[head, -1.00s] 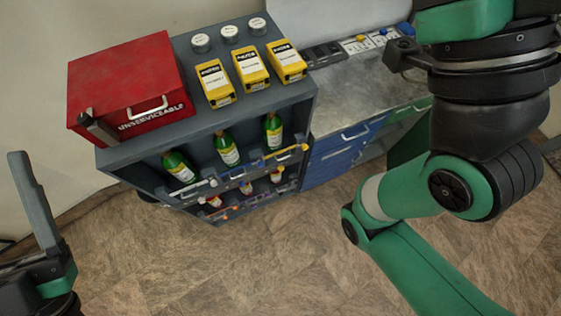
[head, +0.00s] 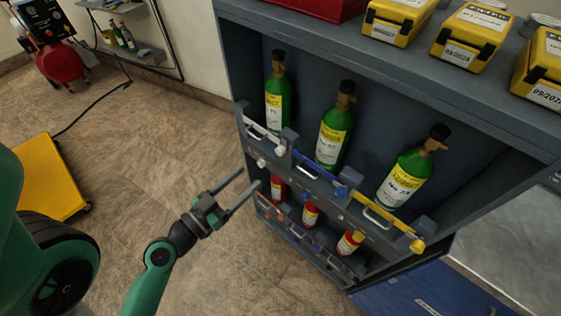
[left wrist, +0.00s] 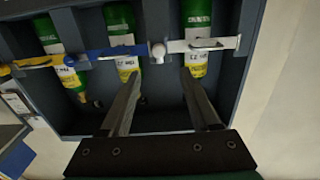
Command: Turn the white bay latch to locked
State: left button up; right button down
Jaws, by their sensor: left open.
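The white bay latch (head: 263,136) is a bar across the front of the leftmost upper bay, with a white knob at its right end in the head view. In the left wrist view the white latch (left wrist: 204,45) runs level across a green bottle (left wrist: 197,22), its round knob at its left end. My left gripper (head: 250,179) is open and empty, below and left of the latch, pointing at the rack and apart from it. In the left wrist view both fingers (left wrist: 160,82) reach toward the bays below the latch. My right gripper is out of view.
The grey rack (head: 235,70) also has a blue latch (head: 320,174) and a yellow latch (head: 392,228) to the right. Small red bottles (head: 310,212) stand in the lower row. Yellow boxes (head: 469,37) sit on top. The floor left of the rack is open.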

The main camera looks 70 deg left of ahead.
aim_at(278, 152)
pick_arm(q)
jog(key=p+x, duration=0.1)
jog(key=x, duration=0.2)
jog(key=p+x, duration=0.2)
jog(key=x, duration=0.2)
jog(key=p+x, duration=0.2)
jog(key=x, duration=0.1)
jog(key=shift+w+r, duration=0.25)
jog(key=shift+w+a+f, duration=0.15)
jog(key=shift+w+a, duration=0.1)
jog(key=shift+w, duration=0.3)
jog(key=shift+c, duration=0.3)
grip_shut()
